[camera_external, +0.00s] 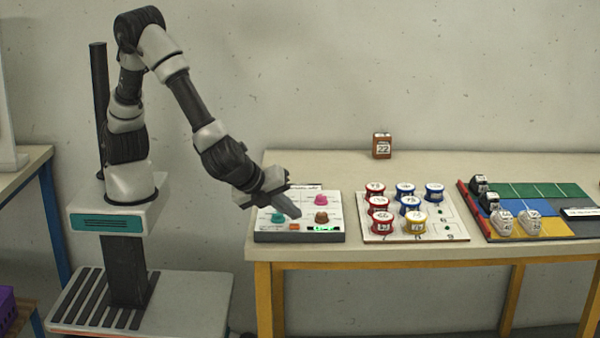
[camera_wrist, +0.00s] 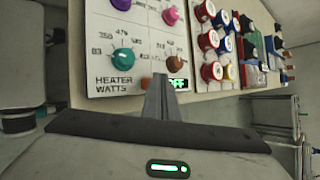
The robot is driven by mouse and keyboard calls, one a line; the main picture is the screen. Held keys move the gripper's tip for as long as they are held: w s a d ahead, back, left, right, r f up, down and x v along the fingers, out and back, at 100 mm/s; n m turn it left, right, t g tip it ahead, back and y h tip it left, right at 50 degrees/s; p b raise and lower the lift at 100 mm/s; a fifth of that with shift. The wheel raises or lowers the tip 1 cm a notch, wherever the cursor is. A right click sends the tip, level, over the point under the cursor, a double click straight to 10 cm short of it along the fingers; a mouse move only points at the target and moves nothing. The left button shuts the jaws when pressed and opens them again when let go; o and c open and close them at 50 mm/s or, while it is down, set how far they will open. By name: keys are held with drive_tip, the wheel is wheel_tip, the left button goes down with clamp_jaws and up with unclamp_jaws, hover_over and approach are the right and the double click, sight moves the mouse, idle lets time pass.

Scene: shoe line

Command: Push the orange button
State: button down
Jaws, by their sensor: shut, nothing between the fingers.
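The orange button (camera_external: 294,227) is a small orange block at the front edge of a grey and white control panel (camera_external: 262,237), left of a green-lit display (camera_external: 324,228). My gripper (camera_external: 296,214) is shut and empty. It points down and to the right over the panel, with its tips appearing just above the button and display. I cannot tell whether they touch anything. In the wrist view my shut fingers (camera_wrist: 160,82) stand in front of the panel's lower edge, beside the display (camera_wrist: 178,84).
The panel carries a teal knob (camera_external: 277,217), a brown knob (camera_external: 321,217) and a pink knob (camera_external: 321,200), close around my gripper. To the right are a board with several coloured spools (camera_external: 380,227) and a coloured mat with shoes (camera_external: 548,207). A brown box (camera_external: 382,146) stands at the back.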

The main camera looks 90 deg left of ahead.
sight(290, 227)
wheel_tip(290, 227, up, 6)
drive_tip(key=p, duration=0.4)
drive_tip(key=shift+f, duration=0.2)
idle(2.5)
